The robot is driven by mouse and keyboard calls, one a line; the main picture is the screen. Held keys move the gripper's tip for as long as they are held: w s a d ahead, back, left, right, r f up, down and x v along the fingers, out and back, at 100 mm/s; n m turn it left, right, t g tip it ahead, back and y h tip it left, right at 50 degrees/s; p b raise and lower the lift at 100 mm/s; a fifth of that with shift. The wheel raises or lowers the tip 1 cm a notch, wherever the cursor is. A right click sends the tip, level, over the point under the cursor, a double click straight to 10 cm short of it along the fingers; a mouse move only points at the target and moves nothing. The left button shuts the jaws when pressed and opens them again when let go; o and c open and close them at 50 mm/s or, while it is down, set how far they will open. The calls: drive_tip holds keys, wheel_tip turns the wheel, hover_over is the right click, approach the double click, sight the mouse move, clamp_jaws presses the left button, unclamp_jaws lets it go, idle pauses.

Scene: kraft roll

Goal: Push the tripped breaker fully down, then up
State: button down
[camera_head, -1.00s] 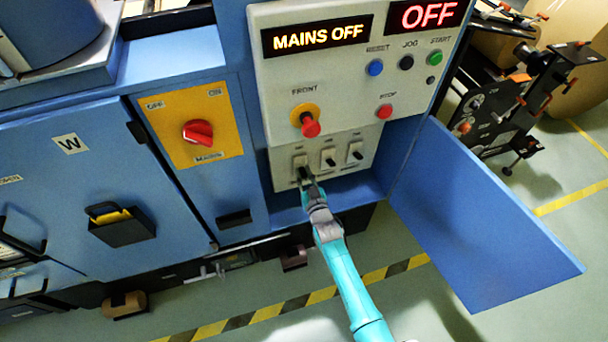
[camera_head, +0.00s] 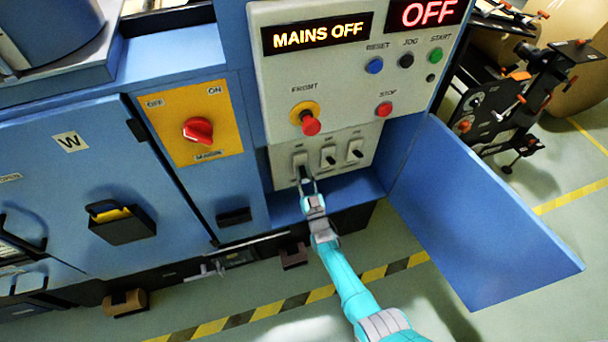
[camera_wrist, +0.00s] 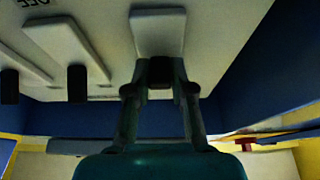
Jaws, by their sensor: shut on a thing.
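The breaker row sits low on the light panel, with three white breakers bearing black levers. The left breaker (camera_head: 300,160) is the one at my gripper (camera_head: 307,182); it also shows in the wrist view (camera_wrist: 158,32). In the wrist view my gripper (camera_wrist: 160,92) has its two fingers on either side of the black lever (camera_wrist: 161,72), closed on it. The fingers partly hide the lever, and I cannot tell its exact angle. The middle breaker (camera_head: 328,158) and right breaker (camera_head: 355,151) are untouched by the gripper.
An open blue door (camera_head: 480,215) stands right of the breakers. Above are a red knob on a yellow ring (camera_head: 309,124) and a red stop button (camera_head: 384,109). A red mains switch (camera_head: 198,131) is at left. The displays read "MAINS OFF" (camera_head: 317,34) and "OFF" (camera_head: 427,12).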

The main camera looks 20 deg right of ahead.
drive_tip(key=shift+f+t, duration=0.1)
drive_tip(key=shift+t, duration=0.3)
drive_tip(key=c, duration=1)
unclamp_jaws()
drive_tip(key=shift+s+f, duration=0.1)
drive_tip(key=v, duration=1.1)
drive_tip(key=shift+s, duration=0.3)
drive_tip(key=shift+f, duration=0.15)
